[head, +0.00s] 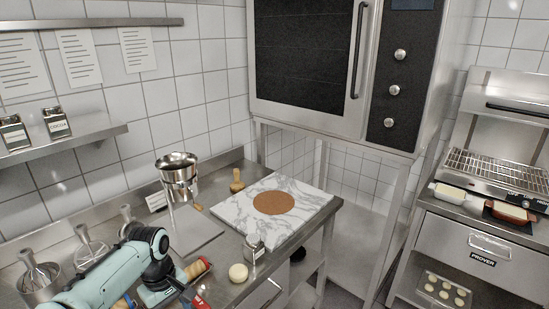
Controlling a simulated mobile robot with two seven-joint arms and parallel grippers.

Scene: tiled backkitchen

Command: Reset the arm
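My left arm (105,272), pale teal with black joints, reaches in from the lower left over the steel counter. Its gripper (188,294) is low at the bottom edge, close to a small beige item with red ends (197,268). The fingers are partly cut off and small, so I cannot tell whether they are open or shut, or whether they touch anything. My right arm and gripper are not in view.
A marble board (313,207) with a round brown sheet (273,203) lies on the counter. A steel pot (178,174), whisks (90,245), a pale round piece (238,273) and a small shaker (253,247) stand near. An oven (310,55) is behind.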

